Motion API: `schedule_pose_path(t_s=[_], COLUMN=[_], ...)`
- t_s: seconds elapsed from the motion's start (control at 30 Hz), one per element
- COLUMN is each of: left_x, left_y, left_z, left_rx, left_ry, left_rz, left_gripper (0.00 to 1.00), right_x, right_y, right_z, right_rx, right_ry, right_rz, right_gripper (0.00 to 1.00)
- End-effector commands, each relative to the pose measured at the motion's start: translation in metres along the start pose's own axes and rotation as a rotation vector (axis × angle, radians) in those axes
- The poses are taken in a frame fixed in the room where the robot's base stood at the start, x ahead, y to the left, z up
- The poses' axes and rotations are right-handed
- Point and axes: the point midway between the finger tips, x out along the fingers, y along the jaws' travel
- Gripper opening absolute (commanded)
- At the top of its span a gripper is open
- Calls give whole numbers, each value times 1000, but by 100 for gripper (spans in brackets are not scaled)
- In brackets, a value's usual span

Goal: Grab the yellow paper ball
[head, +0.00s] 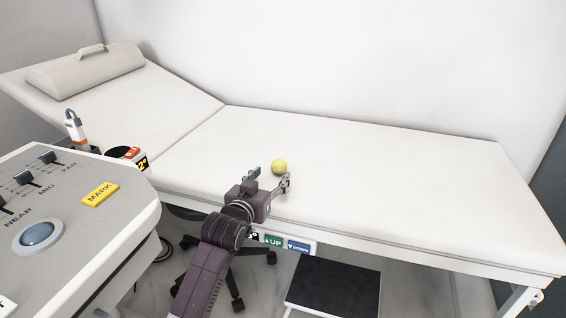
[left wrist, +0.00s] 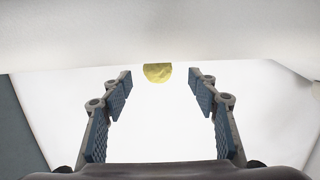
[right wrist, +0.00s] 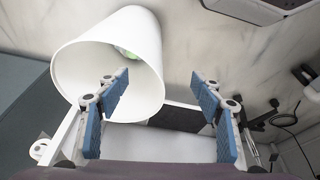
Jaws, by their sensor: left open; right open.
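The yellow paper ball (head: 279,166) lies on the white examination bed, near its front edge in the head view. It also shows in the left wrist view (left wrist: 157,72), just beyond the fingertips and roughly centred between them. My left gripper (head: 270,180) is open and empty, its fingers pointing at the ball from the front edge of the bed. A gap shows between the fingertips and the ball in the left wrist view. My right gripper (right wrist: 160,83) is open in the right wrist view, with no yellow ball between its fingers.
The bed (head: 400,180) is bare around the ball, with a bolster (head: 85,70) at its raised end. A control console (head: 80,215) stands at the left. A white bin-like container (right wrist: 135,50) stands close beyond my right gripper. A dark step (head: 333,287) is below the bed.

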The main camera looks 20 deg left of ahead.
Motion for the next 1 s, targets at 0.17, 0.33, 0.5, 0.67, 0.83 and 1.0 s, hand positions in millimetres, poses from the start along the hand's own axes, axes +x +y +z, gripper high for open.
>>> schedule_pose_path(t_s=[0.17,0.33,0.5,0.67,0.83,1.0], left_x=[18,29,45,58,71,74], left_y=[1,1,3,4,4,4], left_z=[1,3,6,8,8,8], left_rx=[-1,-1,-1,0,0,0], left_ry=[2,0,1,0,1,0], left_rz=[1,1,1,1,1,1], left_gripper=[55,55,55,55,55,55], right_x=[6,9,14,11,6,3], right_y=[0,-1,-5,-9,-12,-13], right_z=[2,-7,-39,-74,-99,-107], right_rx=[0,-1,-5,-10,-12,-13], right_ry=[-1,34,160,293,394,428], right_rz=[0,-2,-8,-15,-20,-22], right_gripper=[61,61,61,61,61,61])
